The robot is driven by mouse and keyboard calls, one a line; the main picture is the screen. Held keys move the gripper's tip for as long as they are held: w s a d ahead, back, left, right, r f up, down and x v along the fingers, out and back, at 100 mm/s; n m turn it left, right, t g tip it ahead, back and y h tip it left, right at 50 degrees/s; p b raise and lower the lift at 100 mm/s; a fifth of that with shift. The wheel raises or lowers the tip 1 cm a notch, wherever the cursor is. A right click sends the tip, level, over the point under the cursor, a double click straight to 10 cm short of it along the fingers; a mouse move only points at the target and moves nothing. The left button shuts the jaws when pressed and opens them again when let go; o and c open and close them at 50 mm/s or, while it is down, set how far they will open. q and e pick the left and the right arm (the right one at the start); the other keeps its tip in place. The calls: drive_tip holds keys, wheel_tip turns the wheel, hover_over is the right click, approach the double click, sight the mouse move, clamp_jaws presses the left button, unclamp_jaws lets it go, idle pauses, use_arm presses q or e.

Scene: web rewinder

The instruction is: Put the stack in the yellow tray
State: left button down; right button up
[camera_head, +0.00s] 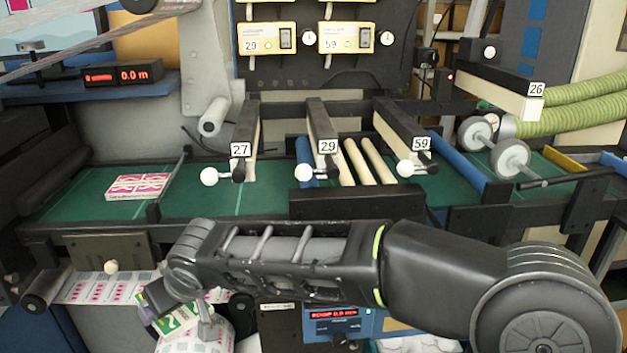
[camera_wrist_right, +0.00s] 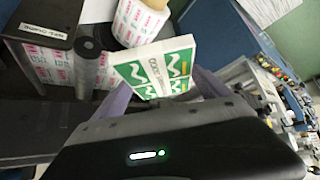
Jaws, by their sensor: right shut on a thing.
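A stack of green-and-white printed labels (camera_wrist_right: 155,68) is between the fingers of my right gripper (camera_wrist_right: 165,88), which is shut on it. In the head view the same stack (camera_head: 178,322) shows at the lower left, tilted, below the front edge of the machine and partly hidden by my gripper (camera_head: 172,308). A second stack, white with pink print (camera_head: 138,187), lies flat on the green belt at the left. I cannot make out a yellow tray for certain; a yellow edge (camera_head: 565,158) shows at the far right. My left gripper is not in view.
A printed label roll (camera_wrist_right: 140,20) is close behind the held stack. The green belt (camera_head: 85,203) crosses the machine under three dark arms marked 27 (camera_head: 240,150), 29 (camera_head: 327,147) and 59 (camera_head: 420,144). Rollers (camera_head: 505,155) stand at the right.

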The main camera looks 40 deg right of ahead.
drive_tip(key=w+a+f+m, duration=0.1)
drive_tip(key=w+a+f, duration=0.5)
drive_tip(key=a+f, duration=0.3)
wheel_tip(320, 180, down, 2)
drive_tip(key=shift+a+f+h, duration=0.15)
drive_tip(key=shift+a+h, duration=0.1)
drive_tip(key=shift+h, duration=0.05)
